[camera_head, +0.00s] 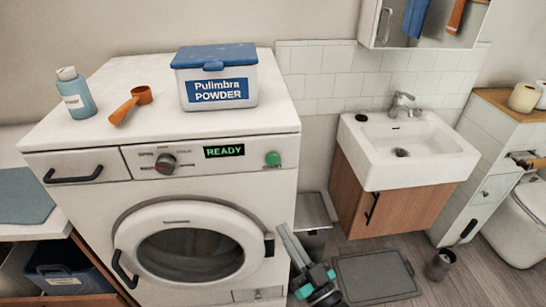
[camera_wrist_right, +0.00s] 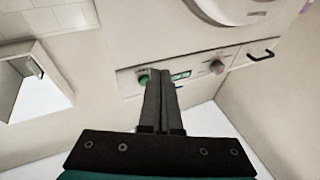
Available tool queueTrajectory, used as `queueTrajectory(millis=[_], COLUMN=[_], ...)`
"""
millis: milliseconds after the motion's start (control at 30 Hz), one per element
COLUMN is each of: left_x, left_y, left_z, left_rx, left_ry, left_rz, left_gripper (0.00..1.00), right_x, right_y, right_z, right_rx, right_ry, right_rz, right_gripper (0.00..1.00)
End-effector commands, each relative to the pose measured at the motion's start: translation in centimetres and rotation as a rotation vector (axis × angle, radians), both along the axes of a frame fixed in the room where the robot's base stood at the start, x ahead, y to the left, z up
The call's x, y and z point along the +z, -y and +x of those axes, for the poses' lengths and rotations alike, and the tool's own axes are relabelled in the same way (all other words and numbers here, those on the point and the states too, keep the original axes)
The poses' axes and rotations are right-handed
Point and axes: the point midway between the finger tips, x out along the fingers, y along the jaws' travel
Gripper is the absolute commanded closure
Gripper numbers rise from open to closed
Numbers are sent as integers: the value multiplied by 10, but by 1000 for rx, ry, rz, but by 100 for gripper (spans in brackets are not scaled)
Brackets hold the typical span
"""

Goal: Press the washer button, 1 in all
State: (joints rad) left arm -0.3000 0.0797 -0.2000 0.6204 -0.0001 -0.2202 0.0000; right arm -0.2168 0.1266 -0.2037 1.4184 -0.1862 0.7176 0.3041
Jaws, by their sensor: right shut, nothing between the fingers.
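The white washer (camera_head: 215,190) stands at the left of the head view, its round door closed. Its green button (camera_head: 273,159) is on the front panel, right of the display (camera_head: 224,151), which reads READY. In the right wrist view the picture is upside down, and the button (camera_wrist_right: 144,79) shows just left of the fingertips. My right gripper (camera_head: 284,231) is below the button, near the washer's lower right side, with its fingers pointing up. It is shut and empty; its closed fingers also show in the wrist view (camera_wrist_right: 161,73). It appears apart from the button. My left gripper is not in view.
A powder box (camera_head: 215,91), an orange scoop (camera_head: 130,104) and a bottle (camera_head: 76,94) stand on the washer. A dial (camera_head: 165,163) is left of the display. A sink (camera_head: 405,145) stands at the right, with a grey mat (camera_head: 375,277) on the floor before it.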

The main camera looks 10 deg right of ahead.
Motion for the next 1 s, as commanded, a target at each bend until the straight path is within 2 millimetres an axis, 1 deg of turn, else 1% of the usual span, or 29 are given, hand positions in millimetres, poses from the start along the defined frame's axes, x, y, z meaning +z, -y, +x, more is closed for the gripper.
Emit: queueTrajectory(millis=[33,100,200,333,467,767,867,1000], left_x=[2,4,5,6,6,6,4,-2], left_y=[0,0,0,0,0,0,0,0], left_z=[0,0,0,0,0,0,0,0], left_rx=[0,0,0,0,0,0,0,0], left_ry=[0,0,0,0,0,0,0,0], left_rz=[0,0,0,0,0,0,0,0], left_gripper=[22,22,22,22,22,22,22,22], right_x=[23,49,78,99,106,106,105,104], right_y=[-3,-6,-9,-12,-13,-13,-12,-12], right_z=[0,-3,-8,-14,-16,-15,-12,0], right_rx=[18,41,70,93,101,101,100,100], right_ry=[63,137,222,288,312,311,312,312], right_rz=[18,41,65,83,89,89,89,89], right_gripper=[100,100,100,100,100,100,100,100])
